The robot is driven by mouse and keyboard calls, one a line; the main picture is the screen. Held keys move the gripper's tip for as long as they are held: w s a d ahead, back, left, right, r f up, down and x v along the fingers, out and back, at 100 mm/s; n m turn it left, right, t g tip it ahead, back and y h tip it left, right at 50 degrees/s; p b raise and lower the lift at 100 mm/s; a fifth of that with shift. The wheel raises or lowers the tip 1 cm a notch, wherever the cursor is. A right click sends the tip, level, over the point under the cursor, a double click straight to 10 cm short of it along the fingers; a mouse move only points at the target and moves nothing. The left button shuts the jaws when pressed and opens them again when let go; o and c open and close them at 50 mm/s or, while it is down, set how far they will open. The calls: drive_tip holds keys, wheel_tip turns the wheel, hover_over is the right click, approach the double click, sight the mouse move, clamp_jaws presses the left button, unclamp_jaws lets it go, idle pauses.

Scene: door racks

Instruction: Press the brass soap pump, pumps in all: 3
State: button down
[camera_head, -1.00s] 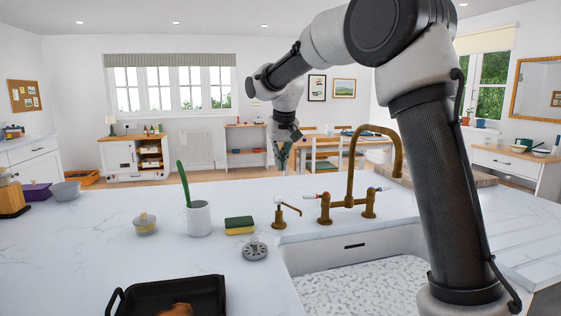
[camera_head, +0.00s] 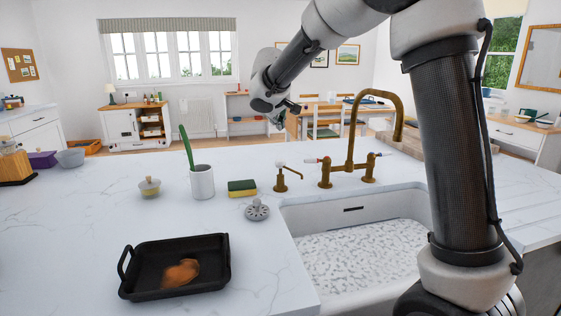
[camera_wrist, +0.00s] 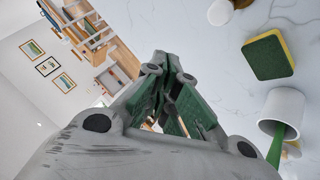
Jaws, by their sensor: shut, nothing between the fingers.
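The brass soap pump (camera_head: 282,180) stands upright on the white marble counter, behind the sink's left corner. It has a pale knob on top and a thin spout pointing right. In the wrist view, a pale knob with brass beside it, apparently the pump (camera_wrist: 221,12), is cut off by the top edge. My gripper (camera_head: 283,115) shows small and partly hidden by my wrist, above the pump in the picture and apart from it. In the wrist view my gripper (camera_wrist: 162,62) is shut and empty, its green-sided fingers meeting at the tips.
A brass tap (camera_head: 352,150) stands right of the pump. A green-yellow sponge (camera_head: 242,188), a white mug (camera_head: 202,183) and a lidded jar (camera_head: 149,187) stand to its left. A strainer (camera_head: 257,211) lies in front. A black pan (camera_head: 180,289) sits nearer, beside the sink (camera_head: 354,209).

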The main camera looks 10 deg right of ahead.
drive_tip(key=shift+f, duration=0.1)
drive_tip(key=shift+f, duration=4.3)
drive_tip(key=shift+f, duration=0.1)
drive_tip(key=shift+f, duration=0.3)
drive_tip(key=shift+f, duration=0.95)
drive_tip(key=shift+r, duration=1.35)
drive_tip(key=shift+r, duration=2.5)
